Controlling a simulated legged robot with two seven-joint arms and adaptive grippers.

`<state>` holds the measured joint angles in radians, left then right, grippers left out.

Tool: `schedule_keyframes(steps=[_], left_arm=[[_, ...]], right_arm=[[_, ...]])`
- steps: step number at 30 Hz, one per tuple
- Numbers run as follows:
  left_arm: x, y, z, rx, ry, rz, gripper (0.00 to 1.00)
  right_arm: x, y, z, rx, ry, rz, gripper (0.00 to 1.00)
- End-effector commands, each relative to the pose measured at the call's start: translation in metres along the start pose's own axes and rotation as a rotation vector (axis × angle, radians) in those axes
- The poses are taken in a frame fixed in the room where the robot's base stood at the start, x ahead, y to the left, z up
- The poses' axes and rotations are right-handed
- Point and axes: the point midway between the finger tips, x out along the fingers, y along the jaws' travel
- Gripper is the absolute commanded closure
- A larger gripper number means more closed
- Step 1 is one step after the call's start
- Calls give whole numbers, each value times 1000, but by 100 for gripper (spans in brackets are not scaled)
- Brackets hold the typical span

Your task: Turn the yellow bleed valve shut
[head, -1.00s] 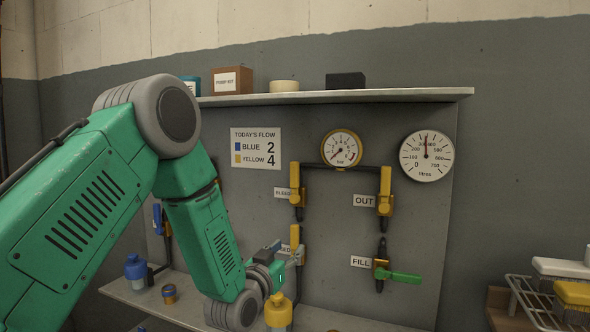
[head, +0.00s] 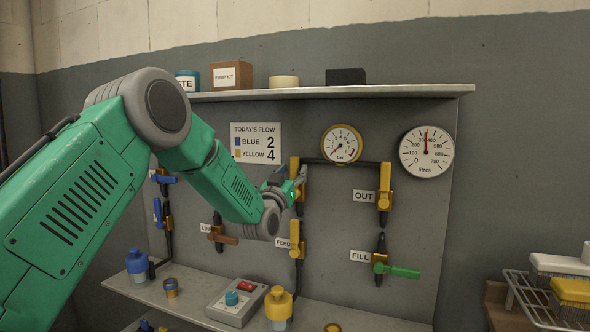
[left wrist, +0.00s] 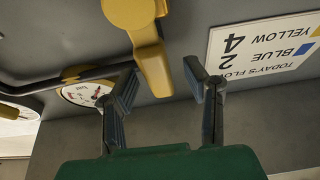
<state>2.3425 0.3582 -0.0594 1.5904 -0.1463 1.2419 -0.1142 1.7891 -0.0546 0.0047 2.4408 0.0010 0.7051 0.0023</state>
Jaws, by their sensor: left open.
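The yellow bleed valve (head: 295,168) is at the upper left of the yellow pipework, left of the pressure gauge (head: 342,144). Its lever stands upright, partly covered by my gripper in the head view; the bleed label is hidden. My left gripper (head: 287,183) is at this lever, its jaws open. In the left wrist view the yellow lever (left wrist: 155,72) reaches between the two spread fingers of my left gripper (left wrist: 164,82), with gaps visible beside it. I cannot tell whether a finger touches it. My right gripper is not in view.
Below is the yellow feed valve (head: 295,236); to the right are the yellow out valve (head: 384,178) and the green fill lever (head: 403,271). The link valve (head: 221,237) is lower left. A shelf (head: 330,94) is above; a control box (head: 238,302) stands on the lower ledge.

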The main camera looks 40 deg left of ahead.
Motion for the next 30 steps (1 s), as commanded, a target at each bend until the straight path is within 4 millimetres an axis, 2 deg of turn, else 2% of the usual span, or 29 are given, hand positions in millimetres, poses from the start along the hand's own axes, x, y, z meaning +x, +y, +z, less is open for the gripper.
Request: schedule_keyframes(steps=[5,14,18,30], left_arm=[[13,0,-1,0,1,0,59],[14,0,0,0,-1,0,59],[14,0,0,0,0,0,100],[14,3,0,35,0,15,100]], right_arm=[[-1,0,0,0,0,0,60],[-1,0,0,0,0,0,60],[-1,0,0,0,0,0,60],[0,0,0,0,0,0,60]])
